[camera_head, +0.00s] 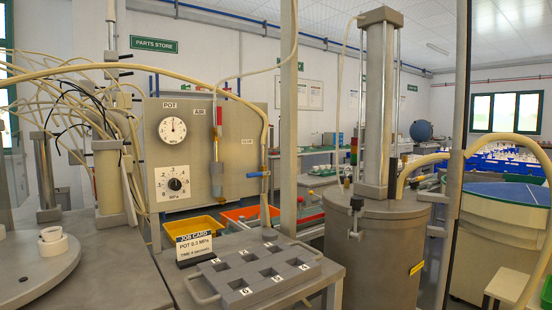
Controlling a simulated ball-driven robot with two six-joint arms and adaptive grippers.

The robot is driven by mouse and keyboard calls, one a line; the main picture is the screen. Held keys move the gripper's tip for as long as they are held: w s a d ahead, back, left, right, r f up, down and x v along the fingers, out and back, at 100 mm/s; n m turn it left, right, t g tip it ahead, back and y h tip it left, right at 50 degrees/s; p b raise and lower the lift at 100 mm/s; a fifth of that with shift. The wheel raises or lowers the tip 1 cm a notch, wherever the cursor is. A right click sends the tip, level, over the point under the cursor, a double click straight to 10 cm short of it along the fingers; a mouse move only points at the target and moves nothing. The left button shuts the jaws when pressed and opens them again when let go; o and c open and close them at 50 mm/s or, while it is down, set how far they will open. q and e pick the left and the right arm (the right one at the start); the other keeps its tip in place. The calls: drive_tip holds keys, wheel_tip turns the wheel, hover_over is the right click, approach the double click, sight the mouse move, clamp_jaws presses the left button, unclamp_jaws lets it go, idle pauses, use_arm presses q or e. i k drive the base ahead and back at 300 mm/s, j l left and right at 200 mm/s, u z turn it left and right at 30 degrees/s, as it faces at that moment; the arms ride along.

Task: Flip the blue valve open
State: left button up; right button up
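The blue valve (258,174) is a small blue lever on the beige hose line (265,145), right of the gauge panel. Its lever lies about level and points left from the line. The panel (205,165) carries a round pressure gauge (172,130) with its needle near the top and a black knob (175,184) on a dial below. A job card (194,246) reading "POT 0.3 MPa" stands on the bench. Neither of my grippers shows in this view.
A grey tray (262,262) with several numbered square pockets lies on the bench in front. A large grey pot (376,250) with a tall cylinder stands to the right. Thin upright posts (288,120) rise near the valve. White rings (53,242) sit on a round plate at left.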

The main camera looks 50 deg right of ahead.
sight(255, 175)
drive_tip(key=z, duration=1.35)
drive_tip(key=i+j, duration=0.05)
